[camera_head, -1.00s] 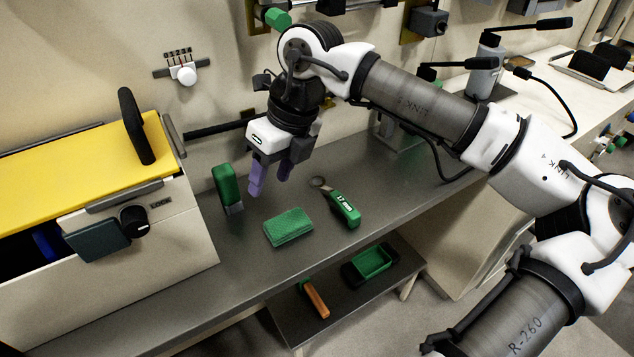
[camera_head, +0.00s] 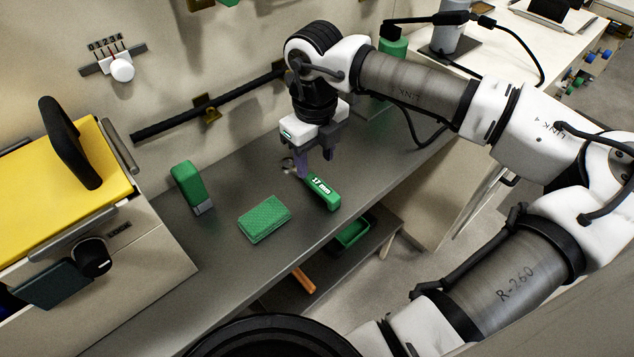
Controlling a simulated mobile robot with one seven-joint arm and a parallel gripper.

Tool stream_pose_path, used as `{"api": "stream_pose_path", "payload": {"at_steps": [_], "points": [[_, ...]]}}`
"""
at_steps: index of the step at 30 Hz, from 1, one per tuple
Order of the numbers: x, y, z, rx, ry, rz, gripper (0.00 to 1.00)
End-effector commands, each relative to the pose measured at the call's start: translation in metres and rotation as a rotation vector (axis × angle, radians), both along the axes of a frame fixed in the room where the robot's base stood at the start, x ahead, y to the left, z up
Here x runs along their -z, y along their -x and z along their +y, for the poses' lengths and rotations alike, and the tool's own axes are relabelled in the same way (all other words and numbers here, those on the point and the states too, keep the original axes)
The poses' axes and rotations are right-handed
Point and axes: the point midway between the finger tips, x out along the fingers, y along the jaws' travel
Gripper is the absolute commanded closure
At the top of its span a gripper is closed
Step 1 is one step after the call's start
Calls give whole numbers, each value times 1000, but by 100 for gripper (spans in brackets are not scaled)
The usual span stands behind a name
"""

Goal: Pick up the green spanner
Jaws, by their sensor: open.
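The green spanner (camera_head: 322,192) lies on the grey bench top, with "17 mm" on its green handle and a metal ring end at its upper left. My gripper (camera_head: 313,167) points down over the spanner's ring end, close to where the handle begins. Its purple fingers are open and partly cover the spanner's metal part. I cannot tell whether the fingers touch the spanner or the bench.
A green pad (camera_head: 264,219) lies left of the spanner. A green block-shaped item with a grey end (camera_head: 187,186) stands further left. A yellow-lidded box (camera_head: 60,200) fills the left side. A lower shelf holds a green tray (camera_head: 351,233) and an orange-handled item (camera_head: 304,281).

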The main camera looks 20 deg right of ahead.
Motion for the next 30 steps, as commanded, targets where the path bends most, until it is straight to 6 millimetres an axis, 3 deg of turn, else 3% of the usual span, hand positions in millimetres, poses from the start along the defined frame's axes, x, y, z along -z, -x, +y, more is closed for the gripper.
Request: {"api": "stream_pose_path", "payload": {"at_steps": [5, 13, 21, 30], "points": [[12, 3, 1, -1, -2, 2, 52], [50, 7, 4, -1, -2, 1, 52], [55, 7, 4, -1, 0, 0, 52], [55, 7, 3, 0, 0, 0, 88]]}}
